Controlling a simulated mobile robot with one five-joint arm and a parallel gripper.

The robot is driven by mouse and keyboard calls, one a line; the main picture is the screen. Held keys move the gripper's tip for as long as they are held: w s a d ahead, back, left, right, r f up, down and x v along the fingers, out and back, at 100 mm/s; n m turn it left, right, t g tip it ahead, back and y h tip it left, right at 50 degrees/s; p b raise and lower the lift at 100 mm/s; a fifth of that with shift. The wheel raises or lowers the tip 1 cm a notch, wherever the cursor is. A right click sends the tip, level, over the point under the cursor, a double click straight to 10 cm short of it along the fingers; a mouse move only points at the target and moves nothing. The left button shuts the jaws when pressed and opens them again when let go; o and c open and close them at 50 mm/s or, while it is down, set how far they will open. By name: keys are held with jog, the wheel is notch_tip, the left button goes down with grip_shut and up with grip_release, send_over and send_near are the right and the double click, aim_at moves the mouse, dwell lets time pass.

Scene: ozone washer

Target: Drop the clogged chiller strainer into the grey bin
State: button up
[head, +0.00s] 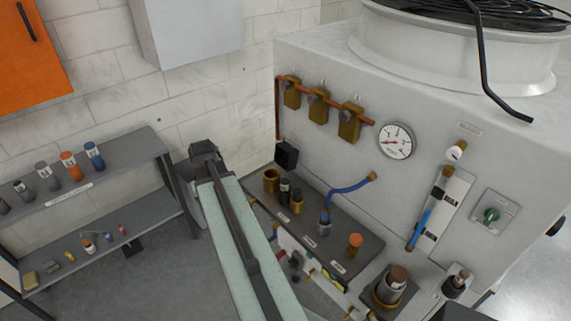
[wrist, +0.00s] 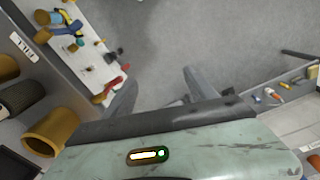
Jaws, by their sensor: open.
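My gripper (wrist: 160,82) is open in the wrist view, its two grey fingers apart over grey floor with nothing between them. In the head view the fingers are hidden behind my arm. A dark mesh cylinder (wrist: 20,97), possibly the clogged strainer, stands left of the gripper beside an empty brass cup (wrist: 50,130). In the head view the dark cylinder (head: 285,191) stands on the machine's dark ledge (head: 325,225), right of the brass cup (head: 271,179).
A grey two-level shelf (head: 95,180) with small bottles stands at the left. The white machine (head: 330,70) with a gauge (head: 395,141) and blue hose (head: 350,187) fills the right. A white tool board (wrist: 80,45) lies below the ledge. Bare floor (wrist: 210,40) is open ahead of the fingers.

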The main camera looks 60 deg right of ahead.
jog(key=s+d+r+m+p, duration=0.3)
jog(key=s+d+r+p, duration=0.3)
jog(key=s+d+r, duration=0.35)
jog(key=m, duration=0.2)
send_over(285, 187)
jog(key=d, duration=0.1)
jog(key=shift+w+d+r, duration=0.15)
jog(key=shift+w+r, duration=0.05)
jog(key=shift+w, duration=0.15)
notch_tip(285, 187, down, 8)
jog(key=b, duration=0.8)
jog(key=shift+w+d+f, duration=0.1)
jog(key=shift+r, duration=0.2)
grip_shut()
notch_tip(285, 187, up, 10)
jog(key=p, duration=1)
jog(key=shift+r+p, duration=0.15)
jog(key=shift+p, duration=0.15)
